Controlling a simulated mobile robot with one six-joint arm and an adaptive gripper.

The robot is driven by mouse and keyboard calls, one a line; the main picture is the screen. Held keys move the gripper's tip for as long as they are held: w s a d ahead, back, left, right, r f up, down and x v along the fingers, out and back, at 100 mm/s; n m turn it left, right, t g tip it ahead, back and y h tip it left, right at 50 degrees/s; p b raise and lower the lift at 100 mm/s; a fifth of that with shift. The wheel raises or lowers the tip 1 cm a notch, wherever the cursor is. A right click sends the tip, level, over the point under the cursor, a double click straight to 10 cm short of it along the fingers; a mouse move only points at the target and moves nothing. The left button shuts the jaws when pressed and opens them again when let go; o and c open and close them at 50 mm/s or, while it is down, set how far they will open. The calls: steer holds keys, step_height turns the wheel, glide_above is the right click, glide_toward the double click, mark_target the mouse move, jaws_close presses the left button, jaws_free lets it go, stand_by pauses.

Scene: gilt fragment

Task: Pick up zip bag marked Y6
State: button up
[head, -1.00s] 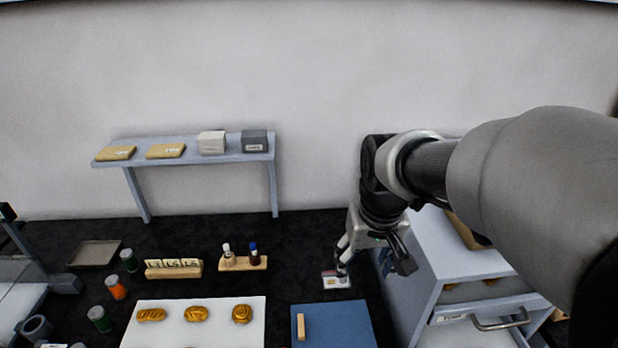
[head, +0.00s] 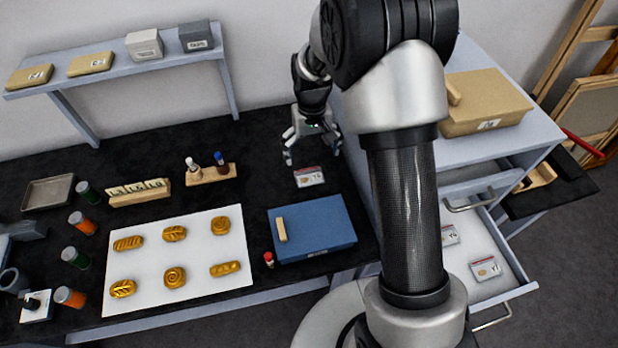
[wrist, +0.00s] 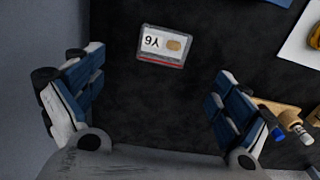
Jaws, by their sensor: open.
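The zip bag marked Y6 (wrist: 163,46) lies flat on the black worktop, with a white label, a small tan piece inside and a red strip. In the wrist view it is upside down, beyond my fingertips and roughly midway between them. It also shows in the head view (head: 309,177), just in front of my gripper (head: 312,156). My gripper (wrist: 146,95) is open and empty, with its fingers apart on either side in the wrist view. I cannot tell the exact height above the worktop.
A blue box (head: 325,235) stands just in front of the bag. A stand with two vials (head: 210,174) is to the left. A white cabinet (head: 470,150) stands close on the right, its open drawer (head: 495,290) holding other zip bags. A white board (head: 200,275) carries gilt pieces.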

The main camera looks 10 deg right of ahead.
glide_above(309, 175)
steer(key=f, duration=0.3)
steer(key=f+b, duration=0.1)
steer(key=shift+d+f, duration=0.2)
steer(key=shift+d, duration=0.1)
steer(key=f, duration=0.1)
steer(key=f+b, duration=0.1)
steer(key=f, duration=0.1)
steer(key=f+b, duration=0.1)
steer(key=f, duration=0.1)
steer(key=shift+a+f, duration=0.15)
steer(key=shift+a, duration=0.1)
steer(key=shift+c, duration=0.5)
steer(key=c, duration=0.9)
steer(key=shift+o, duration=0.2)
steer(key=shift+r, duration=0.2)
